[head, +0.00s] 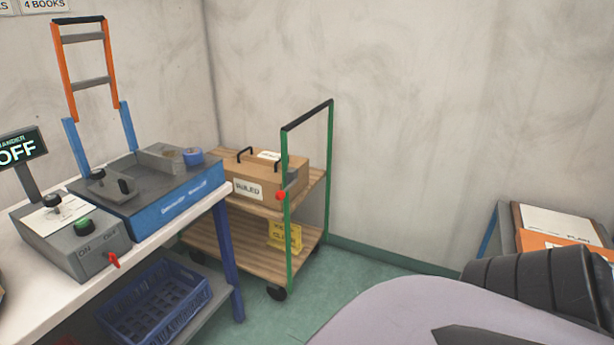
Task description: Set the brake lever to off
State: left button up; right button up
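A grey control box (72,238) stands on the white bench at the left, with ON and OFF marked on its front. A second red knob (281,195) sits on the near green post of the wooden trolley. Neither red part carries a readable brake label, so I cannot tell which is the brake lever or its setting. Neither gripper shows.
A blue machine (170,205) with an orange-railed frame stands on the bench (32,284); a display (18,150) reads OFF. A blue crate (160,300) is below. The trolley (205,243) carries a labelled box (262,180). Papers (560,226) lie at right. Green floor between is clear.

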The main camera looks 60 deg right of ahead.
aim_at(280, 194)
jog(key=z, duration=1.55)
jog(key=i+j+u, duration=0.1)
jog(key=i+j, duration=0.1)
jog(key=j, duration=0.05)
